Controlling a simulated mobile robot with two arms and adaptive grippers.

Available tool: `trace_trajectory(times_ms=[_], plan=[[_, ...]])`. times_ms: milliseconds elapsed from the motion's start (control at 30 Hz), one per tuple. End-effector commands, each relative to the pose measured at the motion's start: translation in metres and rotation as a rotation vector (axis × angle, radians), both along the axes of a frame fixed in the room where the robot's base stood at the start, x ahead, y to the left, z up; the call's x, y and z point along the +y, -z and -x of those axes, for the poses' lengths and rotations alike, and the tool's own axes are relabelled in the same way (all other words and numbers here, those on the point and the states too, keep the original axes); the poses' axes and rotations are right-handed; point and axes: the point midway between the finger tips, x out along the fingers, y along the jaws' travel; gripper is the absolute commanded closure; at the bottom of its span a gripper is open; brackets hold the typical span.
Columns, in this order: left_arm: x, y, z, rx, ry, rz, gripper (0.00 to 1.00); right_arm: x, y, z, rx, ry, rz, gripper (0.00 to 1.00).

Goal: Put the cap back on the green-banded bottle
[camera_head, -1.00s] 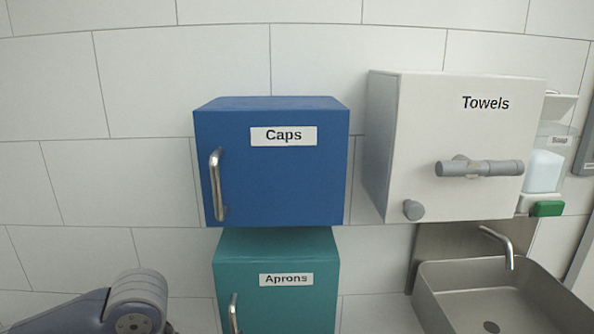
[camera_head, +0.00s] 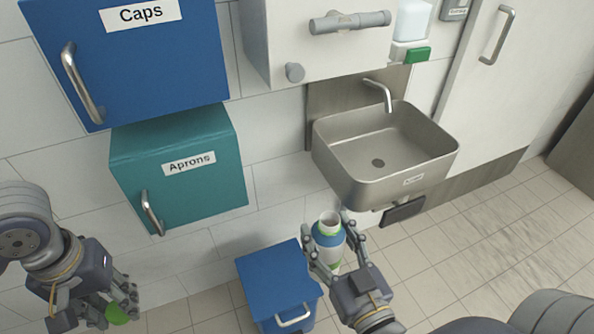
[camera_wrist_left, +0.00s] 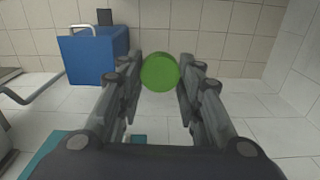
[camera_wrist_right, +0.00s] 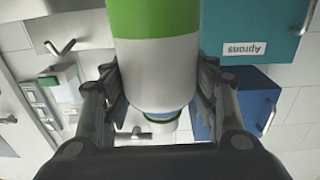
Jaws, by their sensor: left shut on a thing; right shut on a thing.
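The bottle (camera_head: 329,240) is white with green and blue parts, and its open white mouth points up in the head view. My right gripper (camera_head: 330,246) is shut around its body and holds it in the air below and in front of the sink. In the right wrist view the bottle (camera_wrist_right: 155,65) shows a wide green band and a white part between the fingers. The green round cap (camera_head: 116,314) is at the tips of my left gripper (camera_head: 110,309), low at the left. In the left wrist view the cap (camera_wrist_left: 160,72) sits between the shut fingers, apart from the bottle.
A blue bin or box (camera_head: 275,270) stands low between the arms. The teal Aprons cabinet (camera_head: 180,170), blue Caps cabinet (camera_head: 150,65) and white Towels cabinet (camera_head: 300,35) are on the wall. The steel sink (camera_head: 340,160) is behind the bottle. Open tiled floor (camera_head: 470,240) lies at right.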

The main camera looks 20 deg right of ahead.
Motion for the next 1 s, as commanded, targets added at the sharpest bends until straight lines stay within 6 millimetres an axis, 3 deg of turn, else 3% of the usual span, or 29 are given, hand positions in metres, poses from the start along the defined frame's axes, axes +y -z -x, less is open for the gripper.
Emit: trace_trajectory(times_ms=[267,1000], plan=[[0.0,0.0,0.0,0.0,0.0,0.0,0.74,0.019,-0.003,-0.008,-0.005,-0.095,0.003,0.79],[0.0,0.0,0.0,0.0,0.0,0.0,0.74,0.111,-0.009,-0.049,-0.003,-0.557,0.005,0.79]])
